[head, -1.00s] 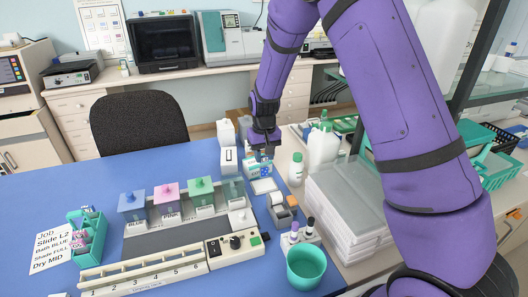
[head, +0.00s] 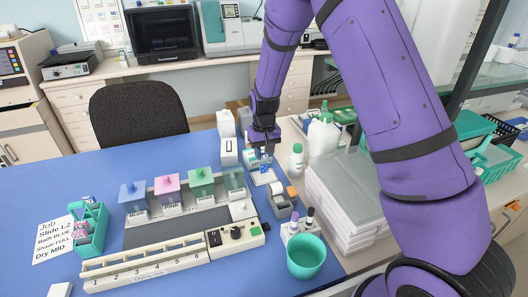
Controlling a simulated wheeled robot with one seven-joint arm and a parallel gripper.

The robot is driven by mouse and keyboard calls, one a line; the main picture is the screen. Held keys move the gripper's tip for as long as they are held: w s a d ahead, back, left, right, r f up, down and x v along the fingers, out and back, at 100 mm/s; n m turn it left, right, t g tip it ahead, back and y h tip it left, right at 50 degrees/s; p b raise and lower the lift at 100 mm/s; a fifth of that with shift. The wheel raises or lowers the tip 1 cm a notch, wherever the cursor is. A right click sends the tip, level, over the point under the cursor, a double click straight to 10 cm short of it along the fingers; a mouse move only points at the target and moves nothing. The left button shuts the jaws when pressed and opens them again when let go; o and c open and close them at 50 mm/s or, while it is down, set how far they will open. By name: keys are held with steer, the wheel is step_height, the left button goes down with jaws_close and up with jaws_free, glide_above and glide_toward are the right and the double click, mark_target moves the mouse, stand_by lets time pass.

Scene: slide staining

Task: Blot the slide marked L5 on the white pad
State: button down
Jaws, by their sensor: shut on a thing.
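My gripper (head: 264,146) is at the back right of the blue table, pointing down. It is shut on a small slide (head: 266,162) with blue marks, too small to read. The slide is at or just above the white pad (head: 266,178); I cannot tell if they touch. The job card (head: 54,239) at the left reads Slide L2, Bath BLUE, Shade FULL, Dry MID. A teal slide holder (head: 92,230) stands beside it with pink and blue-marked pieces in it.
Lidded baths, blue (head: 132,201), pink (head: 167,191) and green (head: 201,181), stand in a grey rack. A numbered drying bench (head: 150,268) lies in front. A white box (head: 229,151), a grey dispenser (head: 283,205) and a teal cup (head: 306,257) stand near the pad.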

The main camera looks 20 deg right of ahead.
steer(key=shift+s+f, duration=0.1)
steer(key=shift+f, duration=0.5)
stand_by(3.0)
steer(key=shift+r, duration=3.1)
